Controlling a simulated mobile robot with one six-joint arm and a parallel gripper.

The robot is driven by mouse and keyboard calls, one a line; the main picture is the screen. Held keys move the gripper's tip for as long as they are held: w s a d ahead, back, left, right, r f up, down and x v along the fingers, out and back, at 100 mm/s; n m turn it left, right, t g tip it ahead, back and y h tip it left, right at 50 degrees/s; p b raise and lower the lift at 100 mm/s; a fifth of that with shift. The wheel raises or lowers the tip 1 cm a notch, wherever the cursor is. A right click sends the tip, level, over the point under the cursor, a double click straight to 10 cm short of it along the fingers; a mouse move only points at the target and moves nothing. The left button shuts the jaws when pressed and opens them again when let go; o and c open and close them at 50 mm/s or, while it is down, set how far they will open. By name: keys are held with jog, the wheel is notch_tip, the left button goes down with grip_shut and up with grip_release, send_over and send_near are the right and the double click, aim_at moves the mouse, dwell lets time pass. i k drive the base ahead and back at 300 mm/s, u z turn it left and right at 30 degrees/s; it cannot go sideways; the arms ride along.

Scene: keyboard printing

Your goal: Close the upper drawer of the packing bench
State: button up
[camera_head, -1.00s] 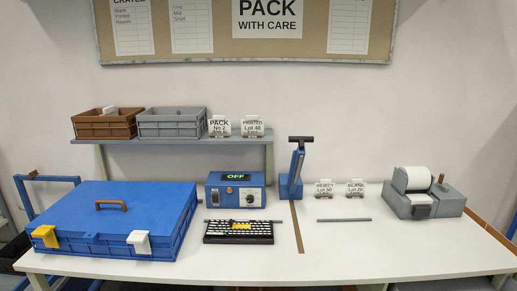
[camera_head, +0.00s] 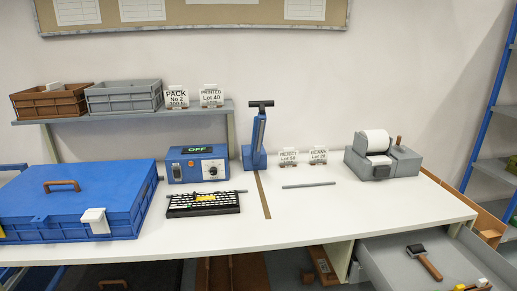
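A grey drawer (camera_head: 463,254) stands pulled out under the right part of the white bench top (camera_head: 330,213), in the lower right of the head view. Its near part is cut off by the frame's bottom edge, so its front and handle are hidden. A tool with a wooden handle and dark head (camera_head: 424,261) lies in it, and a yellow and red item (camera_head: 470,286) shows partly at the bottom edge. I cannot see any lower drawer. My gripper is not in view.
A blue lidded crate (camera_head: 85,196), keyboard (camera_head: 203,203), blue control box (camera_head: 196,164), blue upright tool (camera_head: 256,150) and grey roll dispenser (camera_head: 384,160) stand on the bench. Blue-posted shelving (camera_head: 488,95) rises at the right. Brown cartons (camera_head: 323,265) sit under the bench.

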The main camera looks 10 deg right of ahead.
aim_at(466, 260)
jog(key=u, duration=0.8)
jog(key=k, duration=0.15)
jog(key=z, duration=2.95)
jog(key=k, duration=0.6)
jog(key=u, duration=0.2)
jog(key=i, duration=0.55)
